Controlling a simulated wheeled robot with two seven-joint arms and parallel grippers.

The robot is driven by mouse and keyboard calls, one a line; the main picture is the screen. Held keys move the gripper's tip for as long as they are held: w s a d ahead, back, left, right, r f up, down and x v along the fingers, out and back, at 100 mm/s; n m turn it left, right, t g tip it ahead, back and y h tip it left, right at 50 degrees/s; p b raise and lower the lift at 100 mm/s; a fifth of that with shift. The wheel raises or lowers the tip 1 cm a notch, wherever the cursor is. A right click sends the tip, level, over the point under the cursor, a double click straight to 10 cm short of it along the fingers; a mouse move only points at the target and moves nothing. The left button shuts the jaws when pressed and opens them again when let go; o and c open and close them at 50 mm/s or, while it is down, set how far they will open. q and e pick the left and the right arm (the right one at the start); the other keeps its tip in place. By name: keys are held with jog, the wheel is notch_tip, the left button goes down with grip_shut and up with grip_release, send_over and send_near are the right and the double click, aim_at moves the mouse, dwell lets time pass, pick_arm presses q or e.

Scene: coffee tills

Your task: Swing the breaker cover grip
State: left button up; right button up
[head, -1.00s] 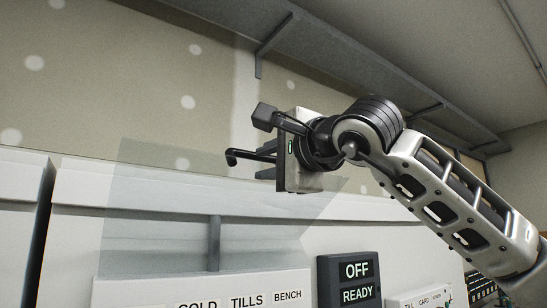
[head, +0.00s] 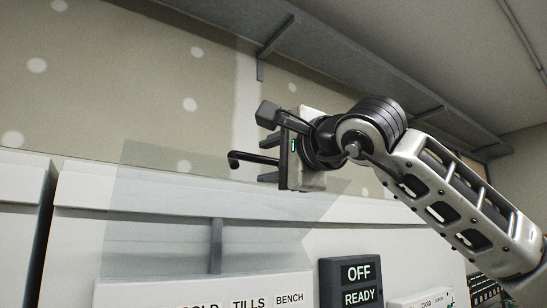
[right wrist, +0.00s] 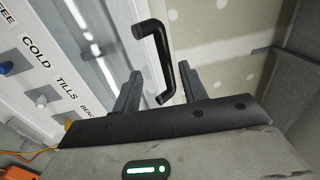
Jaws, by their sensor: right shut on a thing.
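The breaker cover (head: 150,215) is a clear, tilted panel in front of the white cabinet in the head view. Its black bar grip (head: 236,160) sticks out at the upper edge, to the left of my right gripper (head: 268,158). In the right wrist view the bent black grip (right wrist: 152,60) runs down between the two fingers of my right gripper (right wrist: 160,88). The right gripper is shut on the grip near its lower end; the exact contact is hard to see. My left gripper is in neither view.
Below the cover is a white panel labelled TILLS and BENCH (head: 250,302). A dark OFF/READY display (head: 350,284) stands to its right. A grey shelf with brackets (head: 330,60) runs along the wall above my arm. The wall at the upper left is clear.

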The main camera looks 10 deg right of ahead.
jog(key=shift+w, duration=0.1)
jog(key=shift+w+f, duration=0.2)
jog(key=shift+f, duration=0.05)
jog(key=shift+a, duration=0.1)
